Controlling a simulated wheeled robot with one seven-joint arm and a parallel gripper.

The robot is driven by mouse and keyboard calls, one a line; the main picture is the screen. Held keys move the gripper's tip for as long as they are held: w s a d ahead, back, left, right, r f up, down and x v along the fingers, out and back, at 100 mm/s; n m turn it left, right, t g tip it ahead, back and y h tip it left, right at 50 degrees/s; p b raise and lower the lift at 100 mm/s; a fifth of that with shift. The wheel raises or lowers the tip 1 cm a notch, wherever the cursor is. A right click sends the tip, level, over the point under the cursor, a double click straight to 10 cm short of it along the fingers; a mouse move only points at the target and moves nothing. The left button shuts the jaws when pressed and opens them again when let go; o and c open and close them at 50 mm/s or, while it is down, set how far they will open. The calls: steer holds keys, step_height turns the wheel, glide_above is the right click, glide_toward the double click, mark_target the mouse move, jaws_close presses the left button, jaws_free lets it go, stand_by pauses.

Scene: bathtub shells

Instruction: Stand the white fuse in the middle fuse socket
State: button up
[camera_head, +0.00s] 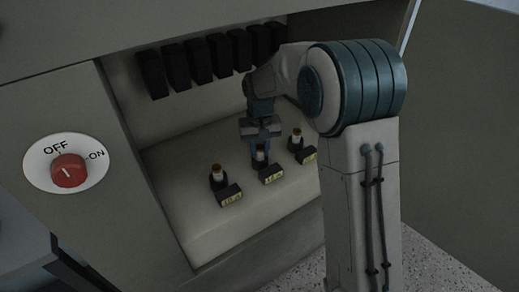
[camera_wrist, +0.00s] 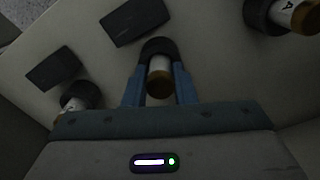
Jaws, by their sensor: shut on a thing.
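My gripper (camera_head: 260,150) points down at the middle of the three fuse positions, its blue fingers on either side of a white fuse (camera_head: 260,153) with a brown end cap. The wrist view shows my gripper (camera_wrist: 159,86) shut on this white fuse (camera_wrist: 160,65). The fuse's far end meets the black middle socket (camera_wrist: 158,46) and looks in line with it. I cannot tell how deep it sits. The socket is mostly hidden by the fingers in the head view.
A left fuse (camera_head: 217,172) and a right fuse (camera_head: 296,136) stand in black sockets on the pale sloped ledge. Black label blocks (camera_head: 271,174) sit in front. A row of black blocks (camera_head: 200,62) lines the back wall. A red knob (camera_head: 68,171) is on the left panel.

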mark_target(260, 147)
steer(key=shift+f, duration=0.1)
steer(key=o, duration=1)
step_height(260, 147, up, 8)
steer(key=shift+f+p, duration=0.1)
steer(key=shift+p, duration=0.8)
